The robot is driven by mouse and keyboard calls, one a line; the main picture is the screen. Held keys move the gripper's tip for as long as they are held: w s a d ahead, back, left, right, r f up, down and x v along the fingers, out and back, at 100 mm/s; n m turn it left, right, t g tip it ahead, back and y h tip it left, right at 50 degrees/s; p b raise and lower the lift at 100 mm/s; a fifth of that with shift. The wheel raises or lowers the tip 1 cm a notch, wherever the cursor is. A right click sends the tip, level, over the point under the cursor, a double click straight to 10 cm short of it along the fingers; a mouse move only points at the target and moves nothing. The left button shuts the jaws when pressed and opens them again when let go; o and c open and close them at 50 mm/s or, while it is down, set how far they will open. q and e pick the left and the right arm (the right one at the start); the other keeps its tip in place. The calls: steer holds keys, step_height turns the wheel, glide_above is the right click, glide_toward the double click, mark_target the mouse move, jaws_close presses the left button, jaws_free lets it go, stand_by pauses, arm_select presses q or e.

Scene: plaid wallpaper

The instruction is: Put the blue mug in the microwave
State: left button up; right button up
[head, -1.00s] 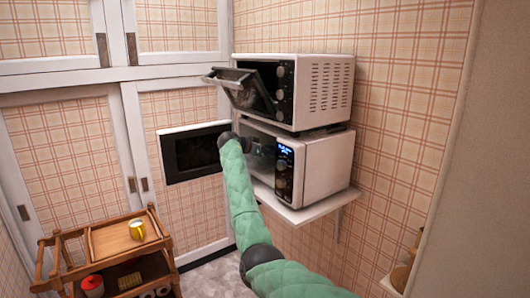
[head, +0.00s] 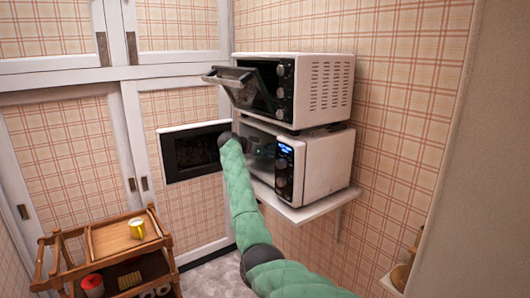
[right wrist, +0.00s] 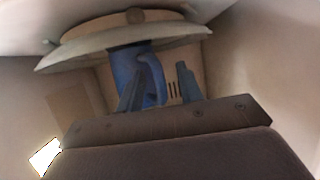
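The blue mug (right wrist: 124,68) is in the right wrist view, inside the microwave, its base against the pale round turntable plate (right wrist: 70,50); this view appears upside down. My right gripper (right wrist: 160,70) has its two fingers apart, with the mug's handle between them and a visible gap beside one finger. In the head view the microwave (head: 325,165) is the lower appliance on the wall shelf, its dark door (head: 196,150) swung open to the left. My left gripper is out of view.
A toaster oven (head: 325,88) sits on top of the microwave with its door (head: 240,88) hanging open above my right wrist. A wooden cart (head: 110,245) at lower left holds a yellow mug (head: 137,228) and a red jar (head: 93,286). Wall and cabinets stand close behind.

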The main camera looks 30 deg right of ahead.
steer(key=shift+f, duration=0.1)
